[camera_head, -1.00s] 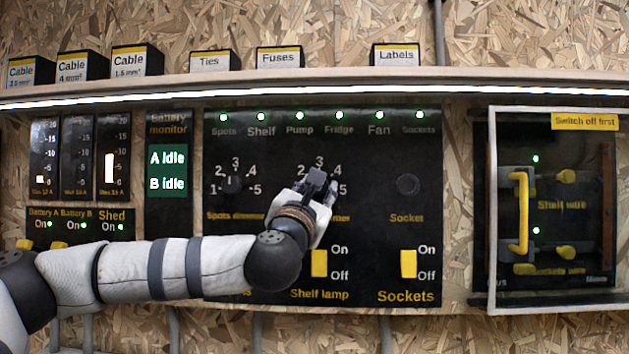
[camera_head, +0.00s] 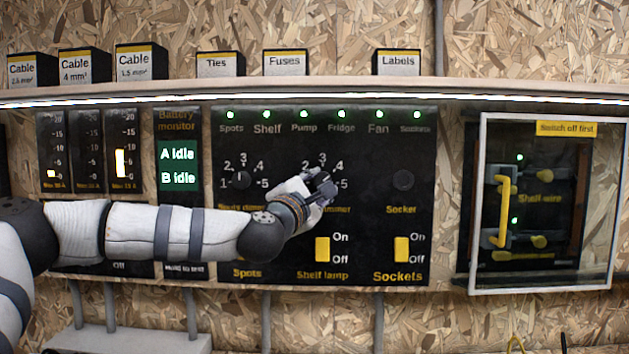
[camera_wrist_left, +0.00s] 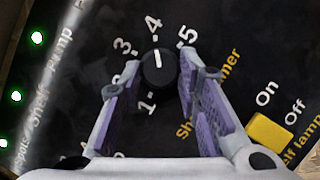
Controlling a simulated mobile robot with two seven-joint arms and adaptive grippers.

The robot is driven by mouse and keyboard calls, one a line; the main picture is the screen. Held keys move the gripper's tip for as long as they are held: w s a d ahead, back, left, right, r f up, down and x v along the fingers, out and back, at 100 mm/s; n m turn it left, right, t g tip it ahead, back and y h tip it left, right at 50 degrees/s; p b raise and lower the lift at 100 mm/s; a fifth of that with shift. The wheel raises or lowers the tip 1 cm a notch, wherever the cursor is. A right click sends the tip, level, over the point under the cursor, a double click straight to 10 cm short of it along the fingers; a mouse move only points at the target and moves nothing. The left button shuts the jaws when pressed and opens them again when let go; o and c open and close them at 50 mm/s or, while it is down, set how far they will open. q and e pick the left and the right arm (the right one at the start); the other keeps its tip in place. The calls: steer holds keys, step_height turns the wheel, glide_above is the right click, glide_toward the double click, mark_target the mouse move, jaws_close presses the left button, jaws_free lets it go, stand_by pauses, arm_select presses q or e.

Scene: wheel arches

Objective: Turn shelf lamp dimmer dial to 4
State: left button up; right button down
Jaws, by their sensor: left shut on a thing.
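The shelf lamp dimmer dial (camera_wrist_left: 158,70) is a round black knob with a white pointer line. In the left wrist view it sits between my left gripper's (camera_wrist_left: 160,78) purple-padded fingers, and its line points at the 4. In the head view my left gripper (camera_head: 323,187) is at the dial on the black panel (camera_head: 370,215). It is shut on the dial and hides most of it and part of its label. The yellow Shelf lamp switch (camera_head: 322,249) is below. My right gripper is not in view.
A glass-fronted box (camera_head: 545,285) hangs at the right. A shelf (camera_head: 350,88) with labelled boxes runs above.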

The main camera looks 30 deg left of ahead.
arm_select(q)
steer(key=shift+r, duration=0.1)
stand_by(0.3)
steer(key=o, duration=1.1)
steer(key=shift+o, duration=0.2)
steer(key=v, duration=1.2)
